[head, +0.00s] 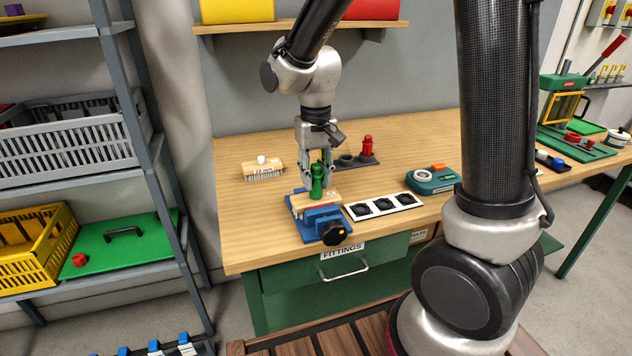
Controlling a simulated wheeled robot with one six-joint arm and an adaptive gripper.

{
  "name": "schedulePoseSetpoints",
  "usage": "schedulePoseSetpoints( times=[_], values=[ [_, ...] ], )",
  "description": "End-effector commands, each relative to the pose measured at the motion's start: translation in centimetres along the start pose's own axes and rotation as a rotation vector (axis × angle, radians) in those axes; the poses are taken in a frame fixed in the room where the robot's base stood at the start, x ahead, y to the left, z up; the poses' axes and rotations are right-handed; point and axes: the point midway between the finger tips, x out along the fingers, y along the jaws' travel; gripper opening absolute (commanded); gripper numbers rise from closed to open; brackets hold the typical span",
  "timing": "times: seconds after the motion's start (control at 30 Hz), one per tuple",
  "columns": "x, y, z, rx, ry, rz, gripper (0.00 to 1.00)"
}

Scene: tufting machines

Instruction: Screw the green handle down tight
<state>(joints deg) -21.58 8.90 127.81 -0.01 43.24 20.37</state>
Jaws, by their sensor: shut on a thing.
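The green handle (317,182) stands upright on a wooden brush block (325,199) held in a blue vise (311,222) near the front of the wooden bench. My gripper (317,178) points down from above, with its fingers on both sides of the green handle, shut on it. The fingers hide part of the handle's upper end. The joint between handle and block is too small to tell whether there is a gap.
A black-knobbed screw (333,233) sticks out of the vise front. Right of it lies a white strip with black round seats (383,206). A red handle (367,148) stands in a dark holder behind. A brush (262,168) lies left. A teal device (432,180) sits right.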

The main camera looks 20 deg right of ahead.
Motion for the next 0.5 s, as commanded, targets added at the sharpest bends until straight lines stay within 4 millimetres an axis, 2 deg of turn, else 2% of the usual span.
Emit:
schedulePoseSetpoints(
  times=[0.03, 0.1, 0.13, 0.4, 0.5],
  values=[
    [0.09, 0.01, 0.07, 0.000, -0.002, 0.000, 0.32],
    [0.08, 0.00, 0.07, -0.001, -0.002, 0.000, 0.44],
    [0.08, 0.00, 0.06, -0.001, -0.002, 0.000, 0.46],
    [0.04, 0.00, 0.04, -0.004, -0.001, 0.000, 0.46],
    [0.03, 0.00, 0.04, -0.056, -0.001, 0.000, 0.46]
  ],
)
